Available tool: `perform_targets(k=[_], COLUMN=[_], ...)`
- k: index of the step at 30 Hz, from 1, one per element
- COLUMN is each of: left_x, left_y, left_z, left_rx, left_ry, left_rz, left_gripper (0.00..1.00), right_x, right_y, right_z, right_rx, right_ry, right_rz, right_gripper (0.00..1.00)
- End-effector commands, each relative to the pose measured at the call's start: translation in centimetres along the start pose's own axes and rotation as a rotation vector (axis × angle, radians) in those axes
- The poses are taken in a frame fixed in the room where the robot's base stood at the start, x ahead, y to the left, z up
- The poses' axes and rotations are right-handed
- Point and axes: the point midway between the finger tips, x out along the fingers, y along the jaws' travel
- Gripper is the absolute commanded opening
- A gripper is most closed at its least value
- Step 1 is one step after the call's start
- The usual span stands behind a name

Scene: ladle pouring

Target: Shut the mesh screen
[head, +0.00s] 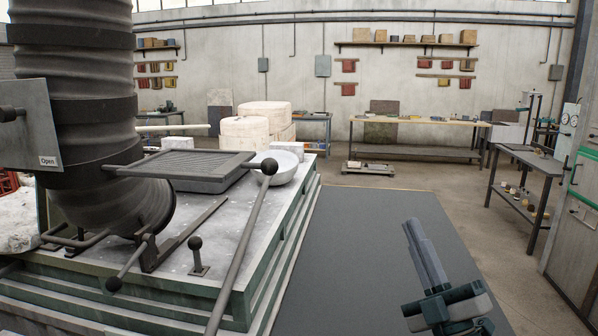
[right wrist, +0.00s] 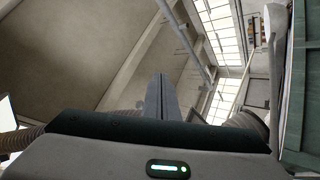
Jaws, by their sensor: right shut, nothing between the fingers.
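The mesh screen (head: 185,163) is a dark framed grille in the head view. It lies nearly level above a grey box-like tray (head: 205,187) on the stepped block at the left. I cannot tell whether its edge touches the tray. My right gripper (head: 414,232) is far to the right of the screen, over the dark floor mat, with its fingers together, empty and pointing up. My left gripper is not in view.
A long rod with a ball knob (head: 269,166) rises in front of the block, near a pale bowl (head: 282,168). A thick ribbed duct (head: 75,90) and a plate marked "Open" (head: 28,120) stand at the left. The dark mat (head: 370,230) is clear.

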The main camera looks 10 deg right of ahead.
Motion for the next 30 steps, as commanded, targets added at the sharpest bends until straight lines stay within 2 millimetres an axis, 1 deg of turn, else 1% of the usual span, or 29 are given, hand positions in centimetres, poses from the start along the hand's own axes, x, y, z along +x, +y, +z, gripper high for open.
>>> perform_targets(k=[1,2,3,6,9,12,13,15,18,20,24,27,30], left_x=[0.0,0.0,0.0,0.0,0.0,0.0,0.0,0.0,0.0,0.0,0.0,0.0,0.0], left_y=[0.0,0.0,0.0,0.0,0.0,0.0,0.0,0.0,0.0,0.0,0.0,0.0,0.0], left_z=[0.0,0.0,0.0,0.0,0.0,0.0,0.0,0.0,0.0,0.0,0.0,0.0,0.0], left_rx=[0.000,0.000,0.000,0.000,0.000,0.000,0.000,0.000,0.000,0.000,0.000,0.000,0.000], left_ry=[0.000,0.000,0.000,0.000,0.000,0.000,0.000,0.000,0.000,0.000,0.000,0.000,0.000], left_rz=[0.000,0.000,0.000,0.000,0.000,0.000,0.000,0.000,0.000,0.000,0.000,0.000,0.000], left_gripper=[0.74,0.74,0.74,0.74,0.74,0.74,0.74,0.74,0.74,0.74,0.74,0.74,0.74], right_x=[1.7,2.5,3.2,4.6,5.3,5.6,5.7,5.9,6.2,6.5,7.2,7.6,7.8], right_y=[1.8,2.6,3.5,5.0,5.7,5.5,5.4,5.1,4.5,4.3,4.3,4.5,4.7], right_z=[-2.2,-3.5,-5.3,-9.3,-12.6,-14.8,-15.2,-15.8,-15.6,-14.9,-12.8,-11.5,-10.8], right_rx=[-0.074,-0.117,-0.177,-0.335,-0.504,-0.682,-0.737,-0.869,-1.057,-1.163,-1.357,-1.442,-1.482], right_ry=[0.112,0.175,0.259,0.461,0.647,0.817,0.864,0.966,1.090,1.148,1.231,1.257,1.269], right_rz=[0.038,0.055,0.075,0.110,0.123,0.113,0.105,0.079,0.017,-0.028,-0.140,-0.199,-0.233], right_gripper=[0.00,0.00,0.00,0.00,0.00,0.00,0.00,0.00,0.00,0.00,0.00,0.00,0.00])
